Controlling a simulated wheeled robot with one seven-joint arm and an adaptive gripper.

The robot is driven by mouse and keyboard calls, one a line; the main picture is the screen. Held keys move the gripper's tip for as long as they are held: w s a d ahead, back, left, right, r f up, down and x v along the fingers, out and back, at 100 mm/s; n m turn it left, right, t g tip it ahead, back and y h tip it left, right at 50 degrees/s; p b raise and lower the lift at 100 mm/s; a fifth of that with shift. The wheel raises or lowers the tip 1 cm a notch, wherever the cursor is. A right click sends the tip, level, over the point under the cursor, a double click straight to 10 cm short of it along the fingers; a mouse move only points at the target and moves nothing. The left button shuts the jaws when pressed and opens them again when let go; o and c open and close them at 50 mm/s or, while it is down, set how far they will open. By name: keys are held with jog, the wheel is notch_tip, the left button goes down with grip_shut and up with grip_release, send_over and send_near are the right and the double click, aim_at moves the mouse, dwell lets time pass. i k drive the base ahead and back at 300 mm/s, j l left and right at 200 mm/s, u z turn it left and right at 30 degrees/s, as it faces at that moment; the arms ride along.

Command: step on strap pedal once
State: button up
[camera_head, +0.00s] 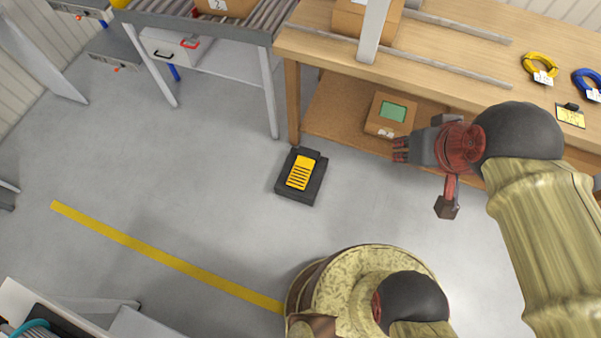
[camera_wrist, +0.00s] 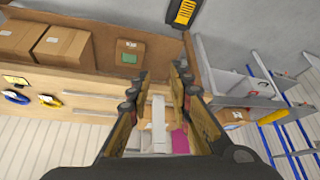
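The strap pedal (camera_head: 299,173) is a black floor unit with a yellow ribbed plate. It lies on the grey floor just in front of the workbench's left leg. In the wrist view the pedal (camera_wrist: 183,12) shows at the top edge, partly cut off. My gripper (camera_head: 400,149) is to the right of the pedal in the head view, in front of the bench's lower shelf and clear of the pedal. In the wrist view my gripper (camera_wrist: 160,85) has its two fingers apart with nothing between them.
The wooden workbench (camera_head: 455,75) has a lower shelf holding a cardboard box with a green label (camera_head: 391,114). A roller conveyor (camera_head: 200,22) stands to the left. Yellow (camera_head: 540,66) and blue (camera_head: 587,82) coils lie on the bench. The floor left of the pedal is free.

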aim_at(299, 178)
jog(key=j+z, duration=0.25)
jog(key=z, duration=0.2)
jog(key=j+z, duration=0.3)
jog(key=z, duration=0.15)
jog(key=j+z, duration=0.25)
jog(key=z, duration=0.15)
jog(key=k+j+z, duration=0.1)
jog(key=j, duration=0.35)
jog(key=k+j, duration=0.2)
jog(key=j, duration=0.25)
jog(key=k+j+z, duration=0.15)
jog(key=j, duration=0.25)
jog(key=k+j+z, duration=0.1)
jog(key=j, duration=0.35)
jog(key=k+j+z, duration=0.1)
jog(key=k+j, duration=0.2)
jog(key=j, duration=0.1)
